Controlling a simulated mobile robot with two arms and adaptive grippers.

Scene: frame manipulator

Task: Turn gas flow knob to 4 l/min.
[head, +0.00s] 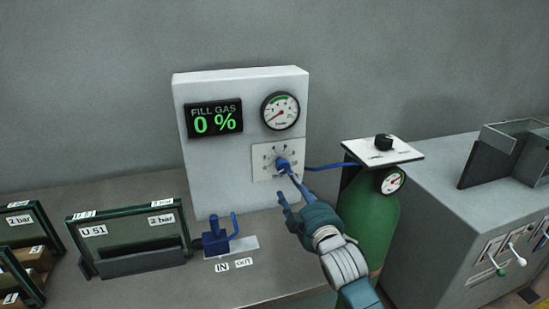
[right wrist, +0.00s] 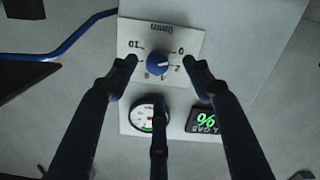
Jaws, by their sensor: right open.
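The blue gas flow knob (head: 283,163) sits on a white scale plate (head: 262,161) on the front of the grey panel. In the right wrist view the knob (right wrist: 156,64) appears upside down, with a white pointer mark aimed right, toward the low-number end of the scale. The exact reading is too small to tell. My right gripper (head: 288,190) reaches up to the knob from below right. In the right wrist view its fingers (right wrist: 162,70) are spread on either side of the knob, with visible gaps. The third finger is over the gauge. My left gripper is out of view.
The panel shows a "FILL GAS 0 %" display (head: 214,118) and a round gauge (head: 280,111). A blue hose (head: 325,167) runs right from the panel toward the green gas cylinder (head: 372,215). A blue valve fitting (head: 216,238) stands on the bench below. A green-framed U 51 holder (head: 125,236) stands left.

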